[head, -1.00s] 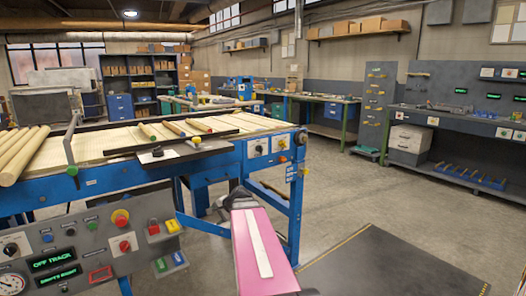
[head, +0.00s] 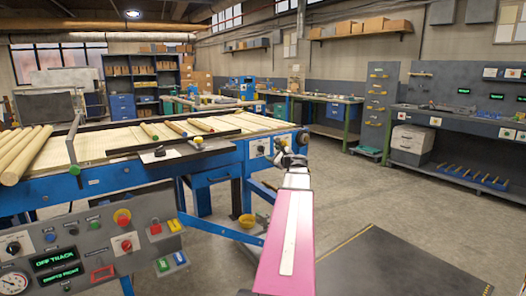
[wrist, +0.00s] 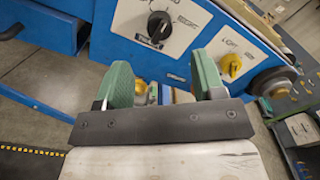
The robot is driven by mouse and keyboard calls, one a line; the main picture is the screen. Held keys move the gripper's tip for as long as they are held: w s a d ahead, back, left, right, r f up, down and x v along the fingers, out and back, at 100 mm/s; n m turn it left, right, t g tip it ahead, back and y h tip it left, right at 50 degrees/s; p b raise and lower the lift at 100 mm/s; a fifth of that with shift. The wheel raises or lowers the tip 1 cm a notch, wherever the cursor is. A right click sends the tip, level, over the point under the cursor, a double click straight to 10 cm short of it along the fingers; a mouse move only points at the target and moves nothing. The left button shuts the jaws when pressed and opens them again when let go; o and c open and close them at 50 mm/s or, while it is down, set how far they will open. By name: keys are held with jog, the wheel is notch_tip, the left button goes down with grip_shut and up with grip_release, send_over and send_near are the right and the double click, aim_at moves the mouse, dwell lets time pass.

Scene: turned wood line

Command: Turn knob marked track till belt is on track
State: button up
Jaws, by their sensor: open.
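The blue machine end carries a black knob (wrist: 160,25) on a white plate and a yellow knob (wrist: 232,66) on another plate marked like "LIGHT". The black knob's lettering is too small or cut off to read, so I cannot tell which knob is marked track. My gripper (wrist: 164,82) is open, its green fingers below the plates and apart from both knobs. In the head view my gripper (head: 291,158) is in front of the machine's right end, partly hiding the plates. The pale belt (head: 95,146) lies on the machine. A green display (head: 55,258) reads "OFF TRACK", with "DRIFTS FRONT" below.
A grey control panel (head: 100,235) with buttons and a gauge stands at the lower left. Wooden rods (head: 22,152) lie on the machine's left. A yellow bowl (head: 246,221) is under the frame. The floor to the right is open, with a dark mat (head: 400,262).

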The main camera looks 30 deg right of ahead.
aim_at(263, 149)
jog(key=w, duration=0.8)
jog(key=shift+w+a, duration=0.3)
jog(key=shift+a, duration=0.1)
jog(key=c, duration=0.9)
